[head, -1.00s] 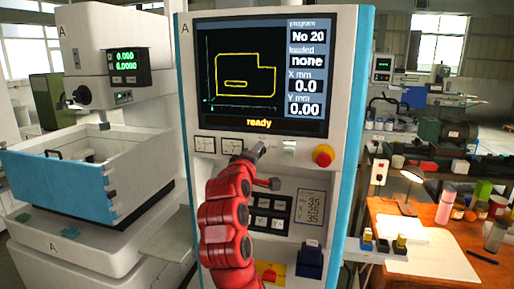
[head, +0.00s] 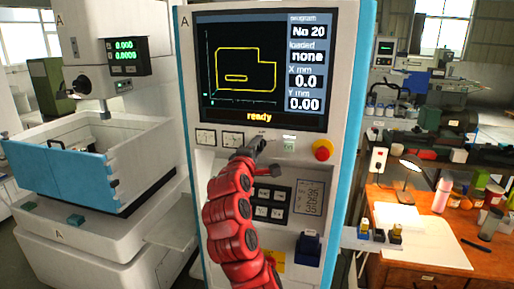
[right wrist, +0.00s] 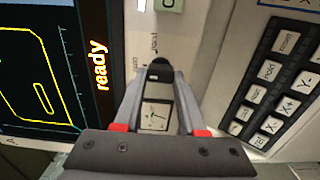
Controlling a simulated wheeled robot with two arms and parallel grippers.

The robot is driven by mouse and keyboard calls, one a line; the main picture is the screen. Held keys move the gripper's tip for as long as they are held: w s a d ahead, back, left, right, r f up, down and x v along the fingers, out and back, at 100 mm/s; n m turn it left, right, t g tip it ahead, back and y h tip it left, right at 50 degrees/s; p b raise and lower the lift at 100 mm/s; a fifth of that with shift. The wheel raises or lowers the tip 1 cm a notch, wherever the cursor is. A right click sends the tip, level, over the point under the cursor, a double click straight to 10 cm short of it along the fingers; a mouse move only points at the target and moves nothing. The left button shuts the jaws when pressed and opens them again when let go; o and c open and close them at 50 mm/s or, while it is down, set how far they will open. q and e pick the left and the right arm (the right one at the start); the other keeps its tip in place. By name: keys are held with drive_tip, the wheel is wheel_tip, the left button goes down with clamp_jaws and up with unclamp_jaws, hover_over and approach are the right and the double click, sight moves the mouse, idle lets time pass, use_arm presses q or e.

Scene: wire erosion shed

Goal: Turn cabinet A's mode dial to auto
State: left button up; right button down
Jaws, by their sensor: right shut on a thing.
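Cabinet A (head: 353,85) is a tall white cabinet with blue edges, and its screen (head: 262,72) reads "ready". My red right arm reaches up to the panel below the screen. My right gripper (head: 259,147) is at the mode dial there and mostly hides it in the head view. In the right wrist view the small black dial (right wrist: 159,67) sits between the fingertips of my right gripper (right wrist: 160,76), which is shut on it. The small labels beside the dial are too blurred to read, so its setting is unclear. My left gripper is out of view.
A red stop button (head: 322,150) on a yellow base is right of the dial, with a pale green button (head: 289,145) between. The machine with a blue-fronted tank (head: 62,176) is at left, an orange bench (head: 440,245) at right.

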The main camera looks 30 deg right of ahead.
drive_tip(key=shift+c, duration=2.4)
unclamp_jaws()
drive_tip(key=shift+a, duration=0.1)
drive_tip(key=b+v, duration=0.4)
drive_tip(key=v, duration=1.3)
drive_tip(key=shift+s+b, duration=0.2)
drive_tip(key=shift+b, duration=0.15)
drive_tip(key=shift+a, duration=0.1)
